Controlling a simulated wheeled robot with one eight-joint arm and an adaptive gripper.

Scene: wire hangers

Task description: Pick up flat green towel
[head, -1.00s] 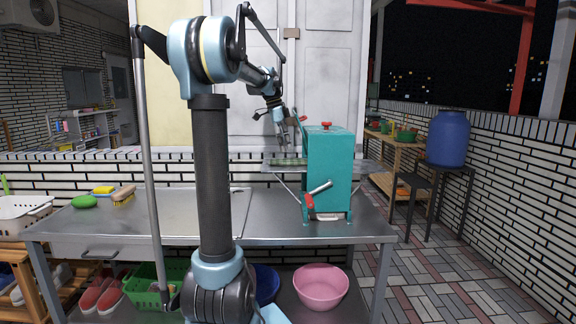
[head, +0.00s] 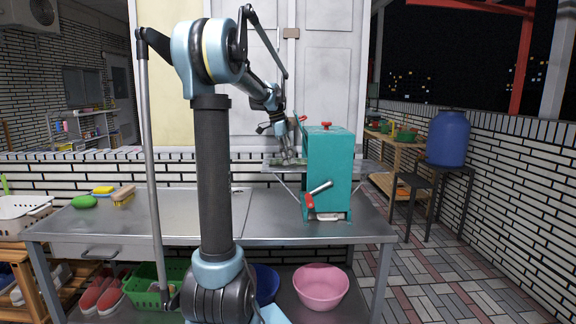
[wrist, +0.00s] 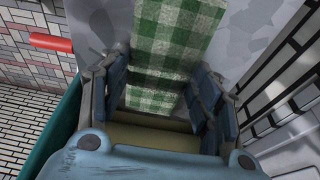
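The flat green towel (wrist: 172,40) is a green-and-white checked strip in the wrist view, lying on a grey surface. It runs from the top edge down between the fingers of my gripper (wrist: 160,72). The fingers are apart, one on each side of the towel, and I see no grip on it. In the head view my gripper (head: 289,158) points down at the raised metal tray (head: 360,166) beside the teal machine. The towel is mostly hidden there by the gripper. Whether the fingertips touch the tray cannot be told.
The teal machine (head: 331,170), with a red-handled crank, stands close to the right of my gripper on the metal table (head: 270,230). A wall and door panels are behind. The table's middle is clear.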

